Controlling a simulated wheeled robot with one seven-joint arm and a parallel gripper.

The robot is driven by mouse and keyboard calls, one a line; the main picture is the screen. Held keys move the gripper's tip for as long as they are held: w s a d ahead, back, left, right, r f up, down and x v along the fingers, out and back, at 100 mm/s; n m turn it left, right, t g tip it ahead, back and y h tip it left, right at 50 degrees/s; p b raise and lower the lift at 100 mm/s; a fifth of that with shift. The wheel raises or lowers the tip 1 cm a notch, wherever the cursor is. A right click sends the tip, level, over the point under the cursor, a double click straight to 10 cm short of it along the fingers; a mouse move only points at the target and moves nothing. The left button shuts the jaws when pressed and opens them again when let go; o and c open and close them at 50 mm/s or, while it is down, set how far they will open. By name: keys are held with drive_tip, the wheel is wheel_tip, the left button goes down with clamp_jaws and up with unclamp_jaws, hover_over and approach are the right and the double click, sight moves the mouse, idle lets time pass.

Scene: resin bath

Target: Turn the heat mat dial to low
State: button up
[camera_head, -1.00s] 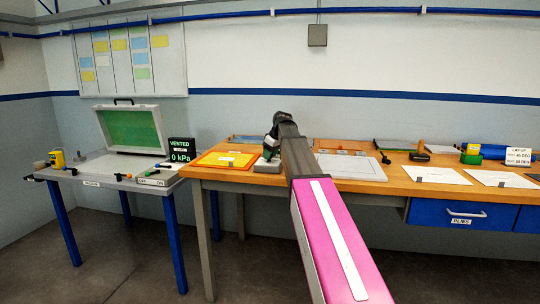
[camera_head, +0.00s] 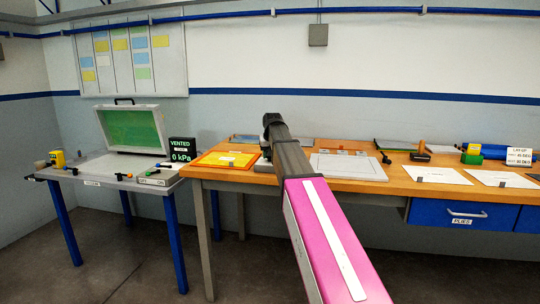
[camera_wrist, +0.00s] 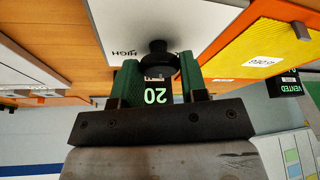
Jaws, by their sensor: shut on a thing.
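In the wrist view a round black dial (camera_wrist: 158,60) stands on a pale panel (camera_wrist: 120,25), with the word HIGH printed beside it. My gripper (camera_wrist: 160,66) has its two green fingers on either side of the dial and is shut on it. Green digits reading 20 show upside down between the fingers. The dial's pointer cannot be made out. In the head view my arm and dark wrist hide the dial and the fingertips; a little of a grey unit (camera_head: 262,164) shows beside the wrist on the wooden bench.
A yellow sheet on an orange mat (camera_head: 225,160) lies left of my wrist. A white plate (camera_head: 348,166) lies to the right. The left table holds an open green-lined case (camera_head: 130,130) and a VENTED, 0 kPa display (camera_head: 182,150). Blue drawers (camera_head: 462,213) hang under the bench.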

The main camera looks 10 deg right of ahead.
drive_tip(key=shift+a+m+h, duration=0.1)
drive_tip(key=shift+m+h, duration=0.4)
drive_tip(key=shift+m, duration=0.8)
drive_tip(key=o, duration=0.9)
drive_tip(key=v, duration=1.1)
drive_tip(key=shift+w, duration=0.1)
drive_tip(key=shift+f, duration=0.1)
